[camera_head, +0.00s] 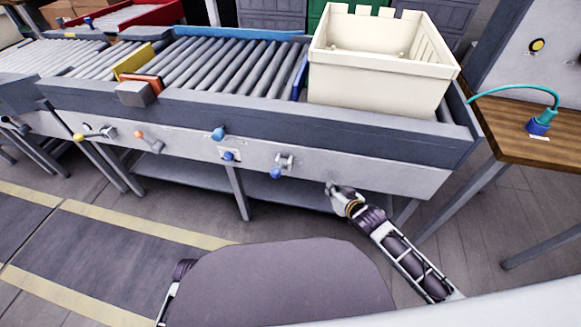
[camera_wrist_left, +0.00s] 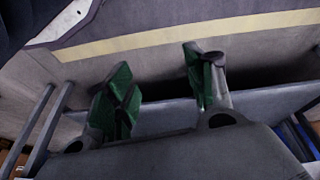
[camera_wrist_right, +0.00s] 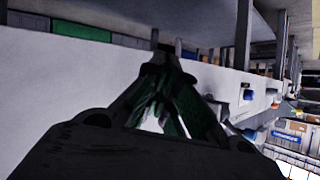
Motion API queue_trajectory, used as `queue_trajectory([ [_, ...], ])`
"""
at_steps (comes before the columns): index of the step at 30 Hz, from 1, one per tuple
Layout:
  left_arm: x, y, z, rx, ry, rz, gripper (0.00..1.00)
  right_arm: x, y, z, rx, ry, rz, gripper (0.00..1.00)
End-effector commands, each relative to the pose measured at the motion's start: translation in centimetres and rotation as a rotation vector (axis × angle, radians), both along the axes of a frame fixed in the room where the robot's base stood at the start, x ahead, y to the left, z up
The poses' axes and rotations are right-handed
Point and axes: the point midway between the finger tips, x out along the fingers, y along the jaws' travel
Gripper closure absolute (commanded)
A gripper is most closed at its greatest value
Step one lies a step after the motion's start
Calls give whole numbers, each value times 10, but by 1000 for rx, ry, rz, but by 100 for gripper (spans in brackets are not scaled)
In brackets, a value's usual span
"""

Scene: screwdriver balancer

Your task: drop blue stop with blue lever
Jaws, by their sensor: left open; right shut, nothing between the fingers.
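The blue stop (camera_head: 300,78) is a narrow blue plate standing up across the rollers, close to the left side of the cream crate (camera_head: 375,85). The blue lever (camera_head: 276,173) is a blue ball on a metal bracket on the conveyor's front panel, with the ball hanging down to the left. My right gripper (camera_head: 335,190) is shut and empty, by the panel's lower edge, right of the lever and apart from it. It also shows shut in the right wrist view (camera_wrist_right: 166,54). My left gripper (camera_wrist_left: 160,82) is open and empty, hidden behind my body in the head view.
A yellow stop (camera_head: 132,62) stands across the rollers. A wooden table (camera_head: 520,125) is at the right. Floor before the conveyor is clear.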

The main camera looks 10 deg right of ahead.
Motion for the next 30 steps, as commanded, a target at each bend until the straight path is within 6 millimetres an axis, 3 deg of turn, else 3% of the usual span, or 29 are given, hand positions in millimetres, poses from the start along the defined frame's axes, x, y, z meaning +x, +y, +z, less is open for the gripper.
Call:
queue_trajectory([
  [30,-4,-17,29,-64,-65,-21,46,8,63,99,351,-266,236,100],
])
